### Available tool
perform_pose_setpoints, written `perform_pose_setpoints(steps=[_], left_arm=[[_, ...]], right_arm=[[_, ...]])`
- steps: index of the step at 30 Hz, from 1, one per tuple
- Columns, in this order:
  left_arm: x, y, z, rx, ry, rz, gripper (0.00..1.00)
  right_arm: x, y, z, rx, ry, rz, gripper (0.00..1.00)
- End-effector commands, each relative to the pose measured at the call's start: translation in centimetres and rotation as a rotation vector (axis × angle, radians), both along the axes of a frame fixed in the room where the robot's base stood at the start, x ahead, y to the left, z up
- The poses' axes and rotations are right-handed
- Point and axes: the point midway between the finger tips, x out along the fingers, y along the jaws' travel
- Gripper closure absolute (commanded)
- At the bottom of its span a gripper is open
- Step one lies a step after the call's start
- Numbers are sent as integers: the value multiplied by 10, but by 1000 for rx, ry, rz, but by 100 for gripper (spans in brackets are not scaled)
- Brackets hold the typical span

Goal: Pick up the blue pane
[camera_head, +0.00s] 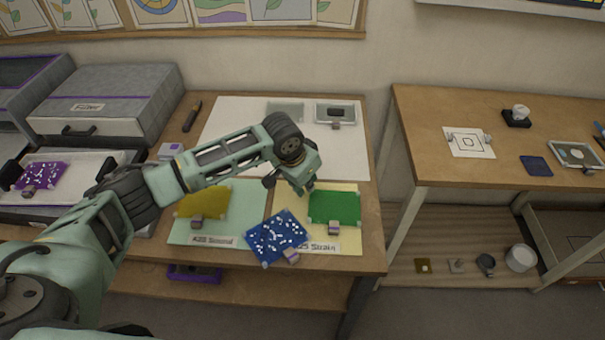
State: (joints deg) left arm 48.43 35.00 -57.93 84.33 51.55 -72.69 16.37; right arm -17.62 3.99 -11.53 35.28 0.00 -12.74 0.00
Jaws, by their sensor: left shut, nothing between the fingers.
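The blue pane (275,236) is a dark blue square with white specks. It lies askew at the front of the middle table, across the edge between a pale green sheet (243,195) and a cream sheet (347,246). A small grey block sits at its lower right corner. My left gripper (308,187) is shut and empty, pointing down above the table. In the picture it is just above and right of the blue pane, near the green pane (335,207), and apart from the blue pane. My right gripper is not in view.
A yellow pane (204,202) lies left of the blue pane. A purple speckled pane (42,175) is on the tray at far left, beside a grey box (112,98). A small dark blue square (536,166) lies on the right table (430,140). A gap separates the tables.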

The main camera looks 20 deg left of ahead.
Motion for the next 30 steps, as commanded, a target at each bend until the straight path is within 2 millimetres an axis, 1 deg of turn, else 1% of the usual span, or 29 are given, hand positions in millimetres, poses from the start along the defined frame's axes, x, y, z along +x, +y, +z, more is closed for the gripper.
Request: perform_pose_setpoints(steps=[2, 4, 6, 12, 25, 30], left_arm=[[4, -2, -13, 1, 2, -1, 100], [-5, 4, -10, 4, -1, -1, 100], [-14, 8, -11, 4, -1, -2, 100], [-30, 14, -12, 2, -2, -2, 100], [-32, 15, -13, 2, -2, -1, 100], [-33, 14, -11, 1, 1, -1, 100]], right_arm=[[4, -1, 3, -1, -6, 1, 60], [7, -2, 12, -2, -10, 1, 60], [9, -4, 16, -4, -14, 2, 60], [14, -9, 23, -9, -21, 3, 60], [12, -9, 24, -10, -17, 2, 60], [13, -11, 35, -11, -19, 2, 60]])
